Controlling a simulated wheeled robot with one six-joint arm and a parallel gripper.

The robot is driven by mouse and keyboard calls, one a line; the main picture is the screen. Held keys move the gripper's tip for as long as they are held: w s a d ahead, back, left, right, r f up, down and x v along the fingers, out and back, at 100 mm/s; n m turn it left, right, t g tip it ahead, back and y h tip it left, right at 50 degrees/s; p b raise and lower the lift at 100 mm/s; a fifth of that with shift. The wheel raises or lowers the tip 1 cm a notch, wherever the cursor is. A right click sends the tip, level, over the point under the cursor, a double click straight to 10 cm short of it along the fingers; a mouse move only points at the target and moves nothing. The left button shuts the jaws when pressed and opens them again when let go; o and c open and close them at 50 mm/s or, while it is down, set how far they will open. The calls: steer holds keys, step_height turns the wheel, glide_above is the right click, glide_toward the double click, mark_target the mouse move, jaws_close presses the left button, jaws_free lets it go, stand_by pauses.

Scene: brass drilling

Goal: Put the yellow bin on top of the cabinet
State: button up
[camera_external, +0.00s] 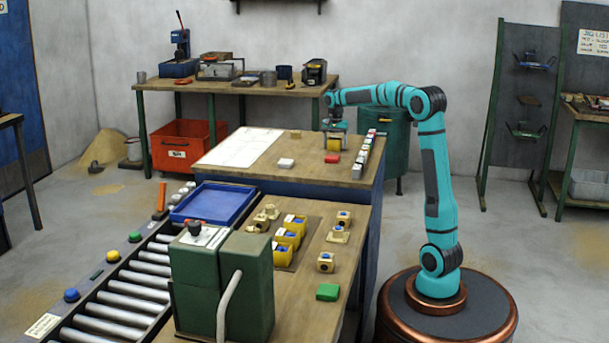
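Several other yellow bins (289,235) with blue contents stand in a row on the lower wooden bench in front.
A green machine (221,280) and a blue tray (214,203) stand at front left.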

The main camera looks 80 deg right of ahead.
step_height(320, 180, up, 12)
steer(key=shift+r, duration=0.15)
stand_by(0.6)
steer(key=shift+a, duration=0.1)
steer(key=s+a+r+n+t+h, duration=0.1)
steer(key=a+r+n+t, duration=0.2)
steer(key=a, duration=0.6)
steer(key=s+a+r+n+t+h, duration=0.1)
steer(key=a+r+n+t, duration=0.15)
steer(key=a, duration=0.65)
steer(key=s+a+r+n+t+h, duration=0.1)
steer(key=s+a+r+n+t, duration=0.15)
steer(key=a, duration=0.65)
steer(key=s+a+n+t+y, duration=0.3)
steer(key=s+a+n+t, duration=0.6)
steer(key=s+a, duration=0.7)
steer(key=shift+s+a+n, duration=0.2)
steer(key=shift+a+n, duration=0.3)
steer(key=shift+a, duration=0.5)
